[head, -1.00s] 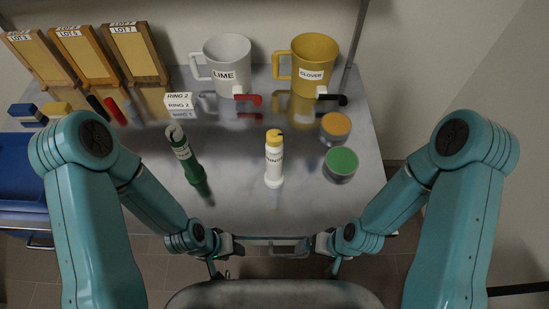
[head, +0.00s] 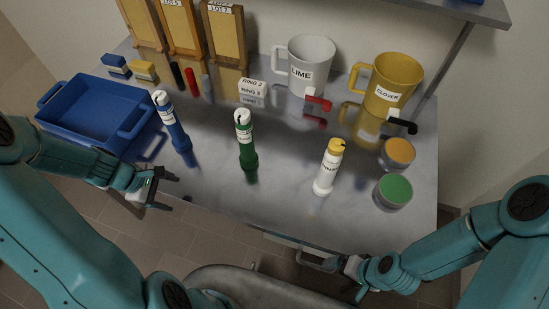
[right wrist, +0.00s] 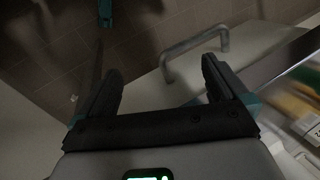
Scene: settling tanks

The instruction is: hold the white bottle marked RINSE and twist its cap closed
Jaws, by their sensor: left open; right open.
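The white bottle (head: 323,181) stands upright on the grey metal table, right of centre in the head view. Its yellow cap (head: 336,145) sits on top; its label is too small to read surely. My left gripper (head: 170,192) is open and empty at the table's front left edge, well left of the bottle. My right gripper (head: 345,278) is low at the table's front edge, below the bottle and apart from it. In the right wrist view, its jaws (right wrist: 160,70) are open with nothing between them.
A green bottle (head: 246,145) and a blue bottle (head: 172,125) stand to the left. A blue tray (head: 60,122) is at far left. Green (head: 393,190) and orange-topped (head: 398,152) jars stand right. A grey LIME jug (head: 306,60) and yellow CLOVER jug (head: 392,75) stand behind.

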